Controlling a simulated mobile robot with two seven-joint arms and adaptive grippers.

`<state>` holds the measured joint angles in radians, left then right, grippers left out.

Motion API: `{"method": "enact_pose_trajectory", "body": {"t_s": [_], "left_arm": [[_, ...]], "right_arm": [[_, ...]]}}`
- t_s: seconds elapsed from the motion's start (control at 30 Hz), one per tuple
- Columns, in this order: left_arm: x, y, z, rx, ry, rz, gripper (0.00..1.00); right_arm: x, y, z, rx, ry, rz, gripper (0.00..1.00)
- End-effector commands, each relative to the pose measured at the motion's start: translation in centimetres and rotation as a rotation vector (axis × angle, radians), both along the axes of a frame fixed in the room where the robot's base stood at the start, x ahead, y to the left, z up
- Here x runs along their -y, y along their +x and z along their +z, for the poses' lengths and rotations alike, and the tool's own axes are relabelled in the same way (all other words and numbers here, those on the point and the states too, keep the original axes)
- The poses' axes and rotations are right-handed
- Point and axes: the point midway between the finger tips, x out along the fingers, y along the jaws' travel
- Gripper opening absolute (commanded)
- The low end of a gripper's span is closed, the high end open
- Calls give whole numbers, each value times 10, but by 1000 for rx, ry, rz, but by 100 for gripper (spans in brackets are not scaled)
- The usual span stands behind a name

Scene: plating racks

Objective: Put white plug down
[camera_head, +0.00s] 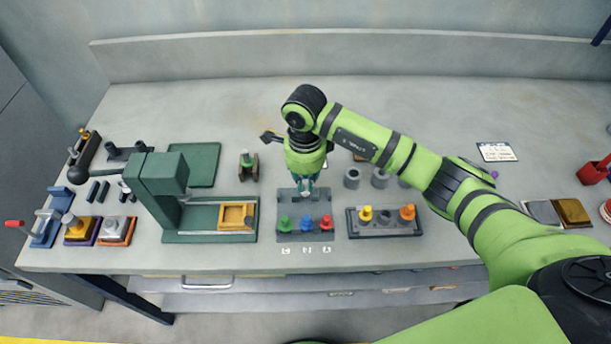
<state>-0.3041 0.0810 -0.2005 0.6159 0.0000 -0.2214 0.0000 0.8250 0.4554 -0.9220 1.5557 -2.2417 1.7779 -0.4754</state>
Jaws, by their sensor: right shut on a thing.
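My right gripper (307,188) points down over the back part of a grey rack (284,205) near the middle of the table. It is shut on a small pale thing, seemingly the white plug, which is mostly hidden by the fingers. I cannot tell whether the plug touches the rack. A green plug (284,224), a blue plug (305,223) and a red plug (326,222) stand in a row along the front of this rack. My left gripper is not in view.
Right of it, another rack (352,229) holds yellow, grey and orange plugs. Grey cylinders (351,178) stand behind that rack. A green press (163,185) with a yellow tray (236,217) stands left. The back of the table is clear.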

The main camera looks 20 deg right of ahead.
Motion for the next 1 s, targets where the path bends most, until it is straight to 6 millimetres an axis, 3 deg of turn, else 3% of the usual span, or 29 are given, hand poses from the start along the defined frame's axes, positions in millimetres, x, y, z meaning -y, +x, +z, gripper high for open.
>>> {"method": "enact_pose_trajectory", "body": {"t_s": [0.3,0.67,0.7,0.77,1.0], "left_arm": [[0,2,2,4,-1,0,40],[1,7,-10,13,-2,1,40],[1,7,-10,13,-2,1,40],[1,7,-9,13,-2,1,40],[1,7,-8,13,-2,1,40]], "right_arm": [[0,0,-5,1,0,1,0],[0,0,-15,2,-1,0,0],[0,0,-15,2,0,0,18],[0,0,-14,2,0,0,38],[0,0,-14,1,0,0,38]]}}
